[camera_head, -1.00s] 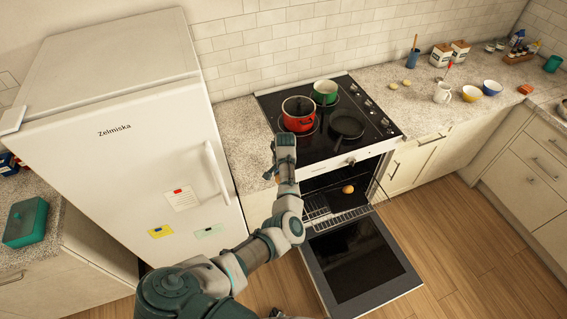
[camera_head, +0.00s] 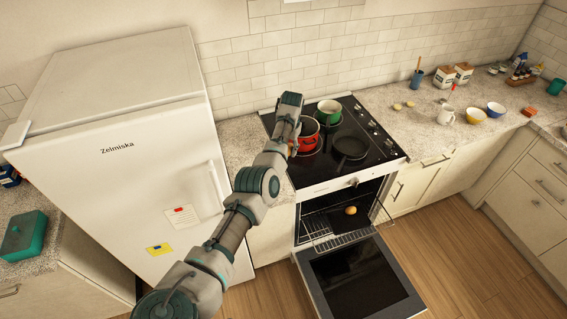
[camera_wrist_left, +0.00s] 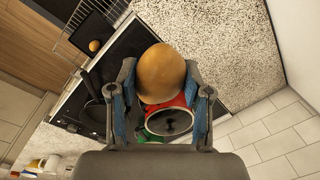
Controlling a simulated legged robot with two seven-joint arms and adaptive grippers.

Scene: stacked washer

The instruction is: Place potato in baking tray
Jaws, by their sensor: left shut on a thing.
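My left gripper (camera_wrist_left: 161,82) is shut on a brown potato (camera_wrist_left: 162,72), which sits between its two fingers in the left wrist view. In the head view my left arm reaches up beside the stove, and its fingers are mostly hidden. A dark baking tray (camera_wrist_left: 97,28) lies in the open oven with another potato (camera_wrist_left: 95,45) on it; this potato also shows in the head view (camera_head: 351,210). The held potato is above the counter and stove area, apart from the tray. My right gripper is not in view.
The oven door (camera_head: 360,280) hangs open, with a wire rack (camera_head: 342,241) above it. A red pot (camera_head: 309,139), a green pot (camera_head: 329,112) and a black pan (camera_head: 350,147) stand on the hob. The fridge (camera_head: 130,170) stands left.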

